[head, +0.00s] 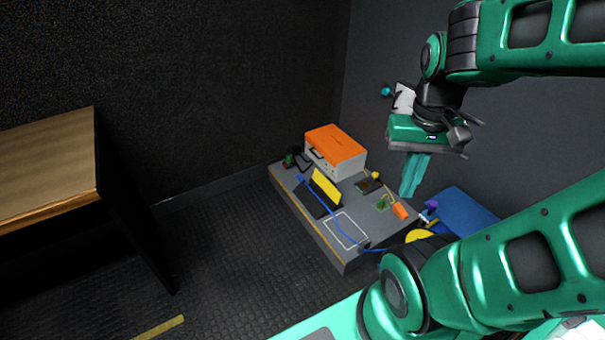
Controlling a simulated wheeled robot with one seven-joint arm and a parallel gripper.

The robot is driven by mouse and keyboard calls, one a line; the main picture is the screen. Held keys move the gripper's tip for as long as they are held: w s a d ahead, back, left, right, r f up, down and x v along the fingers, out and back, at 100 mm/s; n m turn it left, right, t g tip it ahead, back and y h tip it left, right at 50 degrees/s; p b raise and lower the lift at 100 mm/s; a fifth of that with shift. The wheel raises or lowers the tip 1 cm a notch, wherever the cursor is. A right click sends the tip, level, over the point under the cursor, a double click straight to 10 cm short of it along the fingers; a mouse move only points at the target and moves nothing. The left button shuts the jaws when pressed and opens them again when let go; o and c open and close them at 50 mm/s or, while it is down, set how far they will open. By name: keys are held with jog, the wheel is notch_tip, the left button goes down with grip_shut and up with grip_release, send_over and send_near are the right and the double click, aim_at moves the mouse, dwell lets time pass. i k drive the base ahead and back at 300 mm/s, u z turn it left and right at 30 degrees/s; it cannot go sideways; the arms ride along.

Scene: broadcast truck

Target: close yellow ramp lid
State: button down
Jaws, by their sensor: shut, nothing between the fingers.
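The yellow ramp lid (326,188) stands raised and tilted on a black ramp base (311,202). The base lies on a low grey bench (357,252), left of its middle. A blue cable (322,209) runs across the bench by the base. My gripper (413,178) hangs to the right of the lid, above the bench's right side and clear of the lid. Its teal fingers point down and are together, with nothing held. How far above the bench they are is hard to tell.
An orange-topped white case (337,151) stands at the bench's back. An orange item (400,210) and small parts lie at the right. A blue box (465,207) is beyond. A wooden-topped table (48,165) stands left.

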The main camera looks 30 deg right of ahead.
aim_at(334, 194)
jog(key=z, duration=0.3)
jog(key=i, duration=1.15)
jog(key=z, duration=0.65)
